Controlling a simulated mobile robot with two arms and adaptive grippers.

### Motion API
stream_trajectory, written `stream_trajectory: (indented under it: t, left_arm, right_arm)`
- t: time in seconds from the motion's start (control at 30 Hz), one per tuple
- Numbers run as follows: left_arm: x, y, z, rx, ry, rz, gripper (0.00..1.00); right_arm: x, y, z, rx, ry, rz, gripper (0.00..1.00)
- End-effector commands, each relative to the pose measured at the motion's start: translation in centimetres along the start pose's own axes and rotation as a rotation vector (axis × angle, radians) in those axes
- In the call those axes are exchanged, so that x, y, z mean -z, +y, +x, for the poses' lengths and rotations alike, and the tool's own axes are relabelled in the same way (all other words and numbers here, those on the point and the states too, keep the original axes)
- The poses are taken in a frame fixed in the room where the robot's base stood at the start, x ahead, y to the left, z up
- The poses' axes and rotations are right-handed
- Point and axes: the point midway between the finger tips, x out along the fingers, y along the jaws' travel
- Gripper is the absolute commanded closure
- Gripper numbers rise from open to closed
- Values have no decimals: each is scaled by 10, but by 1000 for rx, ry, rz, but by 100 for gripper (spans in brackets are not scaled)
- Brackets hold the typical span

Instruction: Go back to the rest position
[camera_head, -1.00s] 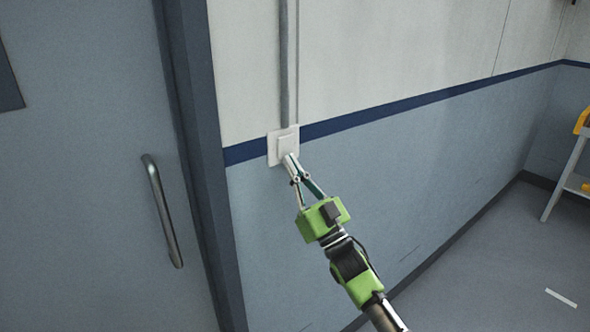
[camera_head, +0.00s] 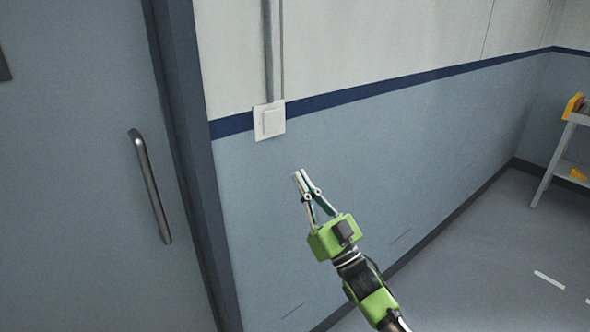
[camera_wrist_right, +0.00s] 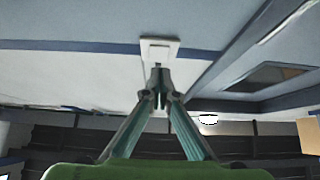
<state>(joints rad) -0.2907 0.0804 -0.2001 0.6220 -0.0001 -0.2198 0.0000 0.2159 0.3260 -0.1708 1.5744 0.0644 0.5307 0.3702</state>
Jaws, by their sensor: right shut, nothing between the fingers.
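My right gripper (camera_head: 300,174) is shut and empty in the head view. It is below and to the right of the white wall switch (camera_head: 270,121), apart from it. In the right wrist view the shut fingertips (camera_wrist_right: 158,72) show in the middle, with the switch plate (camera_wrist_right: 159,47) just above them in the picture. My left gripper is in neither view.
A grey door (camera_head: 85,200) with a vertical metal handle (camera_head: 151,187) stands at the left, beside a dark frame (camera_head: 190,150). A grey conduit (camera_head: 268,50) runs up from the switch. A shelf rack (camera_head: 556,160) with yellow items stands at the right. The floor (camera_head: 470,270) between is clear.

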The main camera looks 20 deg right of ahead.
Motion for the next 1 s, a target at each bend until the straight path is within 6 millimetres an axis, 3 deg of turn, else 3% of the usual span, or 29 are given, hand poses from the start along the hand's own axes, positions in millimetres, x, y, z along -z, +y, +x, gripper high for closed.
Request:
stream_trajectory:
  t: [0.2,0.73,0.87,1.0]
  left_arm:
    - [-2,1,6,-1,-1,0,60]
    - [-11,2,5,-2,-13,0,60]
    - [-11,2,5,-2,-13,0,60]
    - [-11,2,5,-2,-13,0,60]
  right_arm:
    - [-4,0,-17,0,1,0,100]
    - [-8,1,-20,-4,-10,0,100]
    - [-45,8,-39,-40,-99,-1,100]
    - [-122,18,-91,-109,-299,-8,100]
